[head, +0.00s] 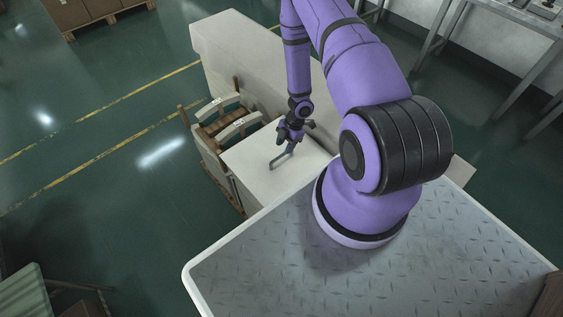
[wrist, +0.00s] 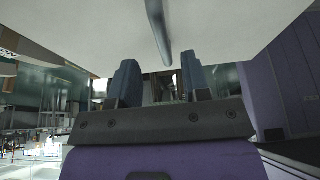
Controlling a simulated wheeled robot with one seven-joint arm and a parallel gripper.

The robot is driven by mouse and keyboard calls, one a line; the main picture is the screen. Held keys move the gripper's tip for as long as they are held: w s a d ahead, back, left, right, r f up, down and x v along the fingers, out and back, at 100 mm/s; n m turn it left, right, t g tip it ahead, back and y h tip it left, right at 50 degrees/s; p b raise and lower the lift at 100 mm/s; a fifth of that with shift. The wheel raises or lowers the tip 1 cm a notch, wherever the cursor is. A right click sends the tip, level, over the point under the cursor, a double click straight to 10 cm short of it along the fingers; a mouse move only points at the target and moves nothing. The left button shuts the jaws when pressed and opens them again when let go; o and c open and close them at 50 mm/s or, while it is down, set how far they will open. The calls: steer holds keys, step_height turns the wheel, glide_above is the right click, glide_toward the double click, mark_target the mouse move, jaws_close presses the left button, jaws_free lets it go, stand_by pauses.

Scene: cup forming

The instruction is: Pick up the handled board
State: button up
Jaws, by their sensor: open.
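The handled board (head: 250,172) is a pale flat panel with a dark grey bar handle (head: 283,157) on its upper face. It lies on top of a stack beside my base. My gripper (head: 291,138) is at the handle's far end, with its jaws open and nothing held. In the wrist view the board's pale face (wrist: 235,25) fills the top, and the handle (wrist: 159,32) runs down toward the gap between the two dark fingers (wrist: 160,66). I cannot tell whether the fingers touch the handle or how deep it sits between them.
A wooden rack with curved pale pieces (head: 238,126) stands just left of the board. A long pale block (head: 235,50) lies behind it. Metal tables (head: 500,25) are at the upper right. Green floor (head: 100,210) to the left is mostly clear.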

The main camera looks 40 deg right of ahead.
mark_target(281, 155)
steer(key=shift+s+x, duration=0.2)
steer(key=shift+x, duration=2.55)
steer(key=shift+r, duration=0.1)
jaws_close()
